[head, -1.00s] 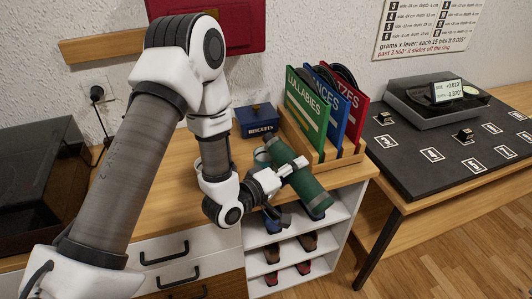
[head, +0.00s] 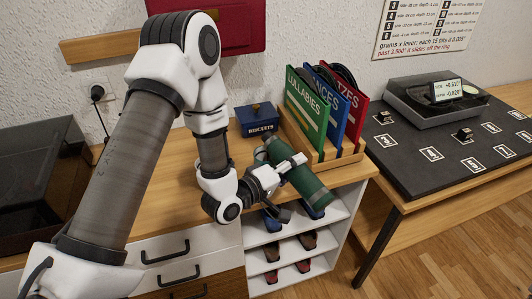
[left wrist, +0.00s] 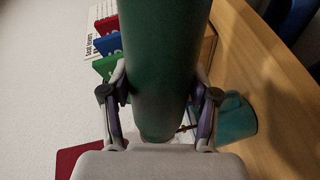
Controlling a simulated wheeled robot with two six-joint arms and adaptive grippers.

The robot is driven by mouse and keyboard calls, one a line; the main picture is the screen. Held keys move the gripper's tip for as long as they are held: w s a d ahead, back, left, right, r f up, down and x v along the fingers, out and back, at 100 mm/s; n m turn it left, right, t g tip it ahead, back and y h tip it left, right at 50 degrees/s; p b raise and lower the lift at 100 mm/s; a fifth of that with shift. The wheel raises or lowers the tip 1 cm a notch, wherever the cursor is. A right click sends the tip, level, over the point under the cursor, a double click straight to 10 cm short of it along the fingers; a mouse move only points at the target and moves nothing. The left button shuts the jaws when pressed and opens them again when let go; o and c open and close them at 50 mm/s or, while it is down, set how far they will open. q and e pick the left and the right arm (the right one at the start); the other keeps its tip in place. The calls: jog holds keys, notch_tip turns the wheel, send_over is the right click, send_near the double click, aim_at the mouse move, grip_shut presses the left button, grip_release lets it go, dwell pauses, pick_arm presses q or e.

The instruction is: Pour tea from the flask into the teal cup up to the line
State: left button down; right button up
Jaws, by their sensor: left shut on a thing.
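The green flask (head: 306,186) is held by my left gripper (head: 285,171), which is shut around its body. The flask is tipped far over, close to lying flat, with one end toward the table and the other toward the front edge. In the left wrist view the flask (left wrist: 160,55) runs between both fingers (left wrist: 160,105). The teal cup (left wrist: 237,118) stands on the wooden table near the flask's far end. In the head view the cup (head: 260,157) is mostly hidden behind the flask and gripper. Its line and any tea cannot be seen. My right gripper is out of view.
A wooden rack (head: 344,160) of coloured record sleeves stands close behind the flask. A blue biscuit tin (head: 257,120) is at the back. Shelves with shoes (head: 296,247) lie below the flask.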

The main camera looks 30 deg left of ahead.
pick_arm(q)
jog(key=shift+w+a+r+n+p, duration=0.15)
jog(key=shift+a+r+n+p, duration=0.15)
jog(key=shift+r+n+p, duration=0.25)
dwell(2.5)
jog(key=shift+n, duration=0.25)
dwell(1.7)
